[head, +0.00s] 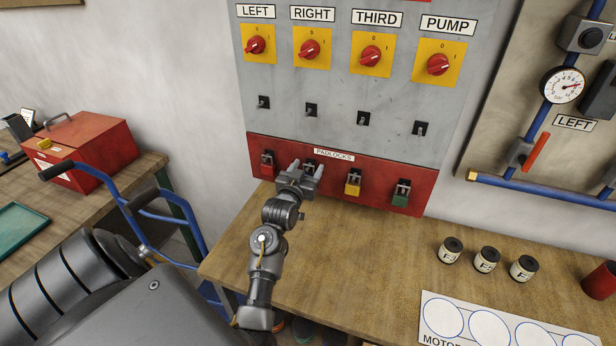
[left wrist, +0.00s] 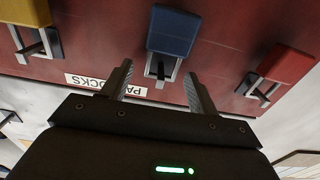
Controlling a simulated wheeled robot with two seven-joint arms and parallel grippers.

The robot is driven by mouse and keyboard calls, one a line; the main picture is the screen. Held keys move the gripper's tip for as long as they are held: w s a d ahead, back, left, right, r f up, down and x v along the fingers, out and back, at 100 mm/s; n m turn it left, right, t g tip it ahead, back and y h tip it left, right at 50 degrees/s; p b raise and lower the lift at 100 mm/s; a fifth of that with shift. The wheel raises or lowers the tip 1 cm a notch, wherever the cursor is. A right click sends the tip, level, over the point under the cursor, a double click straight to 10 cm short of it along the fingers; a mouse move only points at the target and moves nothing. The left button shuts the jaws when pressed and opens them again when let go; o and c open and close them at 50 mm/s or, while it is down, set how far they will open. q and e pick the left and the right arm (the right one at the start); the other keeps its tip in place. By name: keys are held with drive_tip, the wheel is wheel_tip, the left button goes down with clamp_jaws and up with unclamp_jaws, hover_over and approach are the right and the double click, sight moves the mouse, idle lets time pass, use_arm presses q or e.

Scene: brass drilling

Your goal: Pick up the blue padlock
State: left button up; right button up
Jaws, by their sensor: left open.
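The blue padlock (left wrist: 174,32) hangs by its metal shackle on the red padlock strip, seen upside down in the left wrist view. In the head view my left gripper hides nearly all of it. My left gripper (head: 308,168) is in front of the strip at the blue padlock's place. In the left wrist view its two fingers (left wrist: 158,82) are open, with the blue padlock's shackle showing between and beyond them. The fingers look apart from the padlock, and nothing is held. My right gripper is not in view.
A red padlock (head: 267,165) hangs left of my gripper; yellow (head: 352,184) and green (head: 400,196) padlocks hang to the right. Rotary switches (head: 371,55) sit above. The wooden bench (head: 360,250) below is clear near the strip; several small jars (head: 487,259) stand right.

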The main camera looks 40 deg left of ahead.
use_arm(q)
drive_tip(key=c, duration=1.1)
drive_tip(key=shift+c, duration=0.2)
drive_tip(key=shift+r+b, duration=0.45)
drive_tip(key=shift+r, duration=0.05)
drive_tip(key=shift+s+d+r, duration=0.1)
drive_tip(key=shift+s, duration=0.15)
drive_tip(key=b+v, duration=0.4)
drive_tip(key=v, duration=1.3)
drive_tip(key=shift+s+b, duration=0.2)
drive_tip(key=shift+b, duration=0.2)
